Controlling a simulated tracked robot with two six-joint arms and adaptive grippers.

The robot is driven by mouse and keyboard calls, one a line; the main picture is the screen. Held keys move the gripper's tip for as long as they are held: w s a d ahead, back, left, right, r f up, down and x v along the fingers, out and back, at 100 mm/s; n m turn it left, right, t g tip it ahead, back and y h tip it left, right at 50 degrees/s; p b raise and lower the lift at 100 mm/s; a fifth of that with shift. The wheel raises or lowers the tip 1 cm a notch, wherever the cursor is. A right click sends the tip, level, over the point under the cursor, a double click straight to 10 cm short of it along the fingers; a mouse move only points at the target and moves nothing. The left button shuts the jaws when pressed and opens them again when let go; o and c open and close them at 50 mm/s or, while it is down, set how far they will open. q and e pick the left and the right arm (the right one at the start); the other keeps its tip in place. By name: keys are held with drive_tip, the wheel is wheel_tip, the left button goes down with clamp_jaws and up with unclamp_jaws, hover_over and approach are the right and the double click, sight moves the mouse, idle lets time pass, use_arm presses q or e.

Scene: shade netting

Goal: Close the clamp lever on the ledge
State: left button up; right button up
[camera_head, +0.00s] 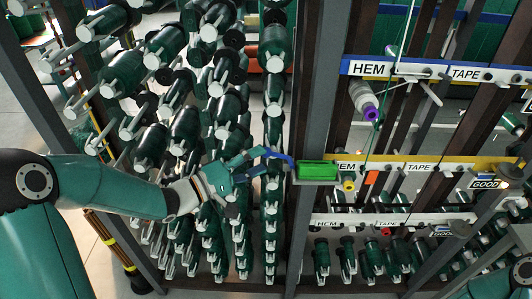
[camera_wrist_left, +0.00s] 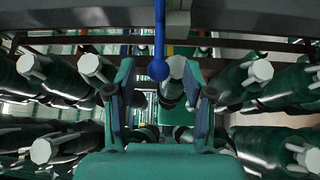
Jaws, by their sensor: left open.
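The clamp lever (camera_head: 280,156) is a thin blue bar sticking out to the left from the green block (camera_head: 317,170) on the grey ledge. In the left wrist view the lever (camera_wrist_left: 159,40) hangs from the top edge and ends in a blue ball. My left gripper (camera_head: 250,167) is open and empty, just left of the lever in the head view. In the wrist view its two fingers stand on either side of the ball, with gaps on both sides; whether the ball is level with the tips in depth is unclear. My right gripper is not in view.
Racks of dark green rolls with pale ends (camera_head: 170,85) fill the space behind and around my left arm. A grey upright post (camera_head: 321,80) stands above the ledge. Labelled rails (camera_head: 430,69) with hanging spools lie to the right.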

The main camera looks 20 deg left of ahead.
sight(267, 157)
use_arm(q)
drive_tip(key=shift+x, duration=1.7)
clamp_jaws()
